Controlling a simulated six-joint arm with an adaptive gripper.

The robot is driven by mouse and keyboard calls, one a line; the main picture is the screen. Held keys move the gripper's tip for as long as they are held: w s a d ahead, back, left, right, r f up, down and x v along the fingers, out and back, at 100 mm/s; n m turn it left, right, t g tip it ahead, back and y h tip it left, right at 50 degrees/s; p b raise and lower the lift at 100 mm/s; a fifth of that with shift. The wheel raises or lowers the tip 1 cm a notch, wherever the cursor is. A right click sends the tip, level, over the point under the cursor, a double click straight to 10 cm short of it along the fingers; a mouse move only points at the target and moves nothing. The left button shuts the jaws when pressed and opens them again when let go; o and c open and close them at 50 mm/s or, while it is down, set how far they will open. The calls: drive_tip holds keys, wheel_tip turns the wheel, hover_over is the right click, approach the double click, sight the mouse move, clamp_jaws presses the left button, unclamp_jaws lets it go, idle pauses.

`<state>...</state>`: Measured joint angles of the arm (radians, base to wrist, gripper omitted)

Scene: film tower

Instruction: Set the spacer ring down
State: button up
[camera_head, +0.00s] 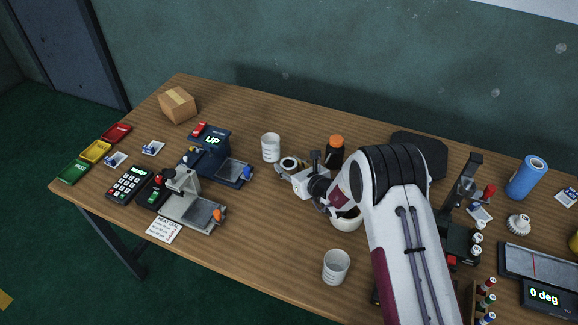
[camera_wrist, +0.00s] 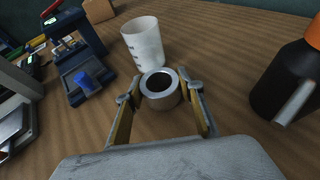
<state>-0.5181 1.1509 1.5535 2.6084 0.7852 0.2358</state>
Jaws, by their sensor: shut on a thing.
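The spacer ring (camera_wrist: 160,101) is a short grey ring with a dark hole, upright with its opening facing up. My gripper (camera_wrist: 160,95) is shut on it, one finger on each side. In the head view my gripper (camera_head: 289,170) reaches left from the arm, with the ring (camera_head: 290,157) at its fingertips. The ring is close over the wooden table (camera_wrist: 230,60); I cannot tell whether it touches. Its underside is hidden.
A white cup (camera_head: 271,148) stands just beyond the ring, and a dark bottle with an orange cap (camera_head: 336,141) stands to the right. A blue device reading UP (camera_head: 212,142) is to the left. Another cup (camera_head: 336,267) stands nearer the front. Bare table lies in front of the ring.

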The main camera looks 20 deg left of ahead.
sight(293, 169)
drive_tip(key=shift+f, duration=0.25)
drive_tip(key=o, duration=1.2)
drive_tip(key=shift+d+r, duration=0.1)
drive_tip(key=shift+r, duration=0.1)
drive_tip(key=shift+s+d+r, duration=0.1)
drive_tip(key=shift+s+d, duration=0.05)
drive_tip(key=shift+v, duration=3.45)
